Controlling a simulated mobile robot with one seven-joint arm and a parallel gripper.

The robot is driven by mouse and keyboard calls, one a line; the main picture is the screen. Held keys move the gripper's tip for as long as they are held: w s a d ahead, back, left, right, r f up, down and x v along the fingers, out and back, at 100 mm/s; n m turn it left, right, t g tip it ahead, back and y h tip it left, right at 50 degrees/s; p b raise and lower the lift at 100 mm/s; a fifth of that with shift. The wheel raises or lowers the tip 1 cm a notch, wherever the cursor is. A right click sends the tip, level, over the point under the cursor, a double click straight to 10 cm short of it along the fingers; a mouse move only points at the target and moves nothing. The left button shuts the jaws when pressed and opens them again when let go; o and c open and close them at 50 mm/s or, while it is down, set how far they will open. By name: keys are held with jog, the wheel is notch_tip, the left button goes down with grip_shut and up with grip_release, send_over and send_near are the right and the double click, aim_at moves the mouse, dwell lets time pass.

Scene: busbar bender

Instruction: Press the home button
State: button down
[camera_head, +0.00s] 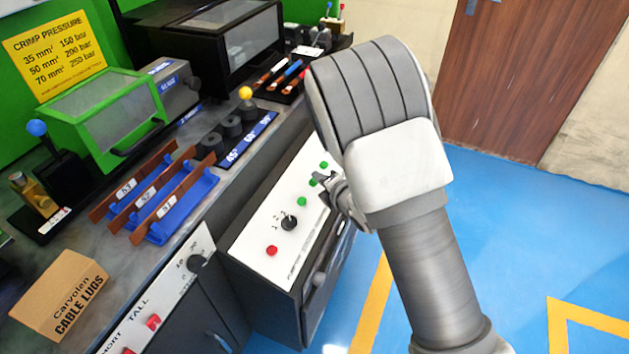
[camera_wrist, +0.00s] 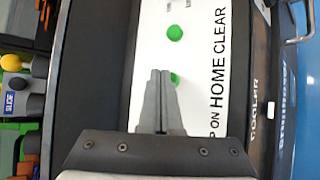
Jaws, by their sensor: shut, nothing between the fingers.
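A white control panel (camera_head: 262,226) carries a row of three green buttons. The home button (camera_wrist: 175,78) is the green one level with the word HOME in the wrist view; in the head view it is the middle green button (camera_head: 313,182). My gripper (camera_wrist: 161,73) is shut and empty, its fingertips at the home button and partly covering it. In the head view my gripper (camera_head: 322,179) is over the panel's right edge. Whether the tips touch the button I cannot tell. The clear button (camera_wrist: 174,33) is in plain sight beyond the tips.
A red button (camera_head: 271,250) and a black rotary knob (camera_head: 289,222) sit lower on the same panel. The green on button (camera_head: 302,201) is beside the home button. A bench with blue racks (camera_head: 177,209) and a cable lugs box (camera_head: 59,294) stands left. Blue floor lies right.

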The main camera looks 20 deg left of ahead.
jog(key=shift+a+f+b, duration=0.25)
jog(key=shift+f+b, duration=0.2)
jog(key=shift+b, duration=0.1)
dwell(0.4)
jog(key=shift+r, duration=0.15)
jog(key=shift+d+r+p, duration=0.4)
jog(key=shift+d+r, duration=0.05)
jog(key=shift+r, duration=0.25)
jog(key=r, duration=0.1)
jog(key=d+r+p, duration=0.1)
jog(key=r, duration=0.1)
jog(key=d+r+p, duration=0.1)
jog(key=shift+s+d+r, duration=0.1)
jog(key=shift+r, duration=0.15)
dwell(0.6)
